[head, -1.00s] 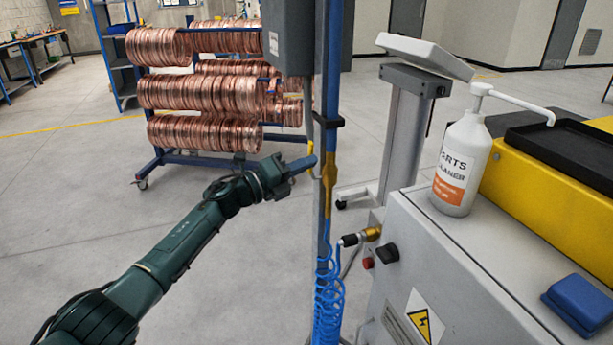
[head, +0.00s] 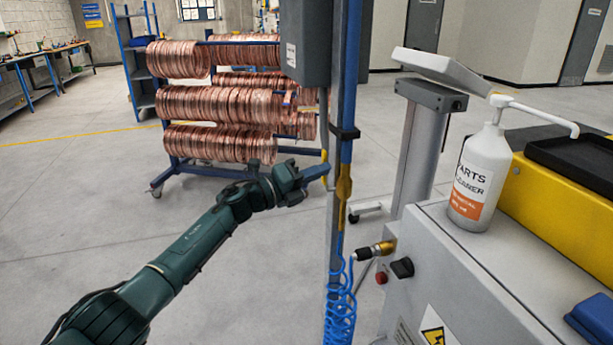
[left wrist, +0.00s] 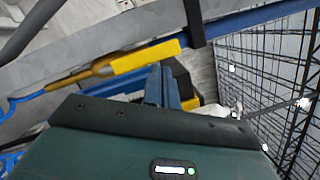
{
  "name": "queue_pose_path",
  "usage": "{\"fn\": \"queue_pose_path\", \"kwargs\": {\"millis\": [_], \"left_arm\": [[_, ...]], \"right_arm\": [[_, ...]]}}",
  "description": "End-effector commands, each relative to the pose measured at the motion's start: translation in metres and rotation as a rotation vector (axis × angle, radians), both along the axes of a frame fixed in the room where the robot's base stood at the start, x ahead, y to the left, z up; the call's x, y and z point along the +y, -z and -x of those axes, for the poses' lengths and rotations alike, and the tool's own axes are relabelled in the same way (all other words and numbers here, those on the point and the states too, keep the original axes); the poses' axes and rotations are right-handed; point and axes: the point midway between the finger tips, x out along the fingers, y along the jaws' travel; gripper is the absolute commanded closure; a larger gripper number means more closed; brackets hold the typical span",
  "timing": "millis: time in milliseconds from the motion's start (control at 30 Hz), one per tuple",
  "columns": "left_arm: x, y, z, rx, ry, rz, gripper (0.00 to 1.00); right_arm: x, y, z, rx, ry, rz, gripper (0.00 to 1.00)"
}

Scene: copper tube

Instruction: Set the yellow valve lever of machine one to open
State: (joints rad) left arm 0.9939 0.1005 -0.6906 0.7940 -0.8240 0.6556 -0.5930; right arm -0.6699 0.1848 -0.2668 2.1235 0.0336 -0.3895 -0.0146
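The yellow valve lever (head: 325,158) shows as a small upright strip beside the blue vertical pipe at the middle of the head view. In the left wrist view, the lever (left wrist: 143,58) is a yellow bar running roughly along the pipe. A yellow fitting (head: 343,187) sits on the pipe just below. My left gripper (head: 318,172) reaches in from the left, its blue fingertips at the lever. In the left wrist view, the fingers (left wrist: 161,84) are close together, with their tips near the lever's edge. I cannot tell whether they touch it. My right gripper is out of view.
A coiled blue hose (head: 340,305) hangs below the fitting. A grey cabinet (head: 450,265) with a black knob and a cleaner bottle (head: 476,178) stands at right. A rack of copper coils (head: 220,105) stands behind. The floor at left is clear.

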Motion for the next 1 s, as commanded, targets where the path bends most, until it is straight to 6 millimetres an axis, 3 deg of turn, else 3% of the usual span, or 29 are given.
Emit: {"fn": "queue_pose_path", "kwargs": {"millis": [167, 500, 700, 867, 1000], "left_arm": [[0.018, 0.001, 0.006, -0.002, -0.008, 0.000, 1.00], [0.079, 0.013, 0.044, 0.000, -0.005, -0.004, 1.00], [0.104, 0.016, 0.060, 0.001, -0.002, -0.002, 1.00], [0.111, 0.020, 0.067, 0.015, -0.004, 0.015, 1.00], [0.103, 0.041, 0.084, 0.138, -0.033, 0.147, 1.00]], "right_arm": [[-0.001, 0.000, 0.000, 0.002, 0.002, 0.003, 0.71], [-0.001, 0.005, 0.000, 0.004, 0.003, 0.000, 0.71], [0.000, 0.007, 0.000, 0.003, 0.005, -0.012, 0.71], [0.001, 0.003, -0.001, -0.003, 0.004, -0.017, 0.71], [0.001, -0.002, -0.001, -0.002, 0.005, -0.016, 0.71]]}}
